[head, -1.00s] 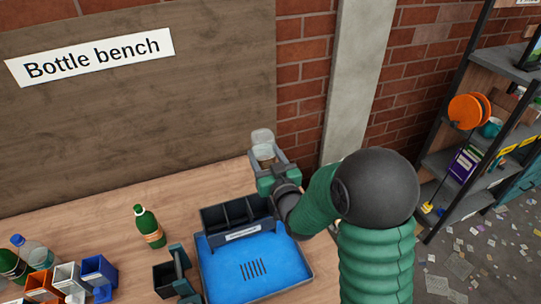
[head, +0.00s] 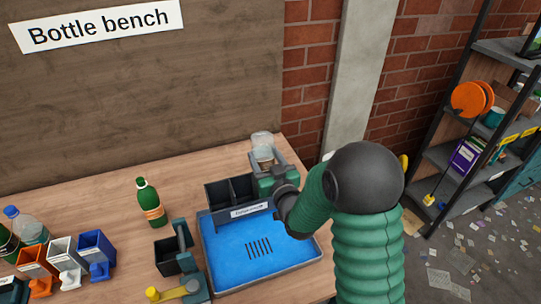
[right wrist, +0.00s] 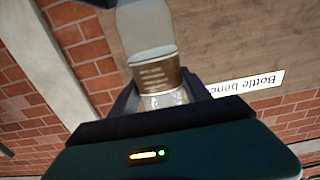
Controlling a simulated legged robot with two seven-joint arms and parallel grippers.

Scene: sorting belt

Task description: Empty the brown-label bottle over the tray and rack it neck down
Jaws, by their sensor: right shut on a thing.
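The brown-label bottle (head: 262,140) is clear, with a brown band. My right gripper (head: 274,174) is shut on it near the rack's right end, behind the tray. In the right wrist view the bottle (right wrist: 155,75) sits between the jaws, its clear part running out of the picture top; I cannot tell which end is the neck. The blue tray (head: 225,268) with drain slots lies in front of the dark rack (head: 218,198), which has a white label. Two of its compartments show; the gripper hides its right end. My left gripper is not in view.
A green bottle (head: 150,203) stands left of the rack. A dark box fixture (head: 166,258) with a yellow-knobbed lever is left of the tray. Orange, white and blue bins (head: 96,252) and more bottles (head: 28,228) are at lower left. The bench between sign board and rack is clear.

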